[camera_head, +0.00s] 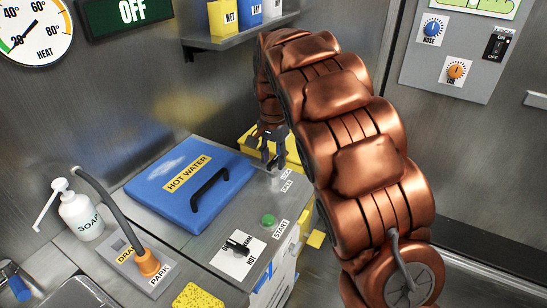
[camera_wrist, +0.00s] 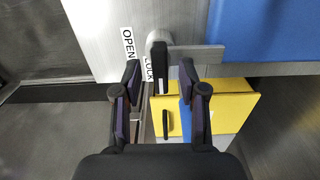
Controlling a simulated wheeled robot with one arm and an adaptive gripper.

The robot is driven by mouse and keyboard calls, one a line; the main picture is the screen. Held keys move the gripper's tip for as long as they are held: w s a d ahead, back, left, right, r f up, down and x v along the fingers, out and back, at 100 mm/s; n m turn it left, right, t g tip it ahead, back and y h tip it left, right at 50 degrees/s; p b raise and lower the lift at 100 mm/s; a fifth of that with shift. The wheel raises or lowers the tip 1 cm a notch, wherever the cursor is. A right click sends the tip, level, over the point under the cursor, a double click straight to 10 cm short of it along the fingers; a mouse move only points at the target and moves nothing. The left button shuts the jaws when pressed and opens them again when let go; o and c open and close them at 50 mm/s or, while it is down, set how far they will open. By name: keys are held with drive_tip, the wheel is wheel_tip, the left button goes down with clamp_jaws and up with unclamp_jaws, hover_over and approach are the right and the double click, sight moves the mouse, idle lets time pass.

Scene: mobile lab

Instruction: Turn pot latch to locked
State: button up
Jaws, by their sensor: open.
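The pot latch (camera_wrist: 158,60) has a short black handle on a round grey base, with a grey bar (camera_wrist: 200,54) reaching right to the edge of the blue lid (camera_wrist: 270,28). The LOCK label (camera_wrist: 148,69) is just left of the handle, and the OPEN label (camera_wrist: 128,47) is farther left. My gripper (camera_wrist: 159,75) is open, with one finger on each side of the handle; whether either touches it I cannot tell. In the head view my gripper (camera_head: 273,158) is over the counter corner beside the HOT WATER lid (camera_head: 190,184). The latch is mostly hidden there.
A green START button (camera_head: 268,220) and a black knob (camera_head: 238,244) are on the counter in front. A yellow box (camera_wrist: 225,112) is below the counter edge. A soap bottle (camera_head: 79,212) and grey hose (camera_head: 103,200) stand left. A shelf (camera_head: 238,36) is above.

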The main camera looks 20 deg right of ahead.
sight(274, 161)
wheel_tip(274, 161, up, 12)
idle(0.8)
idle(0.4)
drive_tip(key=s+d+r+n+p, duration=0.1)
drive_tip(key=s+r+n+p, duration=0.15)
drive_tip(key=s, duration=0.55)
drive_tip(key=s+r+n+p, duration=0.1)
drive_tip(key=s+p, duration=0.2)
drive_tip(key=s, duration=0.6)
drive_tip(key=s+f+n+g+p, duration=0.1)
drive_tip(key=s+f+n+p, duration=0.1)
drive_tip(key=s, duration=0.9)
drive_tip(key=s+a+f+n+p, duration=0.1)
drive_tip(key=s+f+n+p, duration=0.2)
drive_tip(key=s, duration=0.8)
drive_tip(key=shift+s+n+g, duration=0.15)
drive_tip(key=shift+n+g, duration=0.2)
drive_tip(key=shift+g, duration=0.05)
drive_tip(key=shift+a, duration=0.1)
